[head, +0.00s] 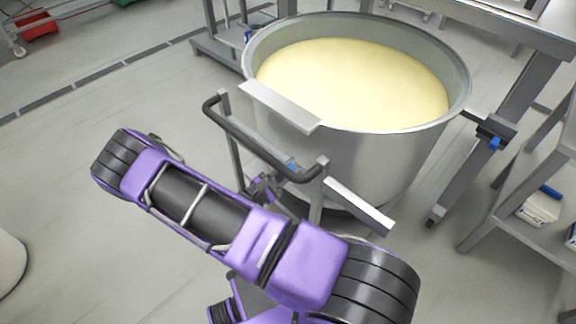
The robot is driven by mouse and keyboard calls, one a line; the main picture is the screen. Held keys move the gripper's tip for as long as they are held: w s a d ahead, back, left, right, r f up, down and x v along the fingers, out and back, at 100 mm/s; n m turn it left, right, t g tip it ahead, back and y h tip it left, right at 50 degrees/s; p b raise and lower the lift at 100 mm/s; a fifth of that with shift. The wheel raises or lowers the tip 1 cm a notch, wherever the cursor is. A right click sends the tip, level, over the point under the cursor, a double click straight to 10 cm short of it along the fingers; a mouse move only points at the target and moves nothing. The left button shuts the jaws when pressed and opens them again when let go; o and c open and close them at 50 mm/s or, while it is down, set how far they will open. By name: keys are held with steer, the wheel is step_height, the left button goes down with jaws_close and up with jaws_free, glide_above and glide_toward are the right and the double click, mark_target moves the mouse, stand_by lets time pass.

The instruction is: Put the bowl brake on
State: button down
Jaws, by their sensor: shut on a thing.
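The large round steel bowl (370,160) stands upright behind my arm, filled with pale yellow batter (355,82). A frame with a black handle bar (250,145) stands at its near left side. A small blue piece (292,167) shows just behind the bar; it looks like part of the bowl brake. My gripper (268,186) is small in view, below the bar and close to the blue piece. It looks shut on the brake, but my arm and the frame hide much of the contact, and I cannot tell the brake's position.
A steel table (505,30) is at the upper right, and a shelf rack (550,225) with cartons stands at the right. Another steel stand (225,45) is behind the bowl at left.

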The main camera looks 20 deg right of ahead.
steer(key=shift+s+f+m, duration=0.1)
steer(key=shift+s+m, duration=0.05)
steer(key=shift+m, duration=0.15)
steer(key=c, duration=0.6)
jaws_free()
steer(key=shift+c, duration=0.2)
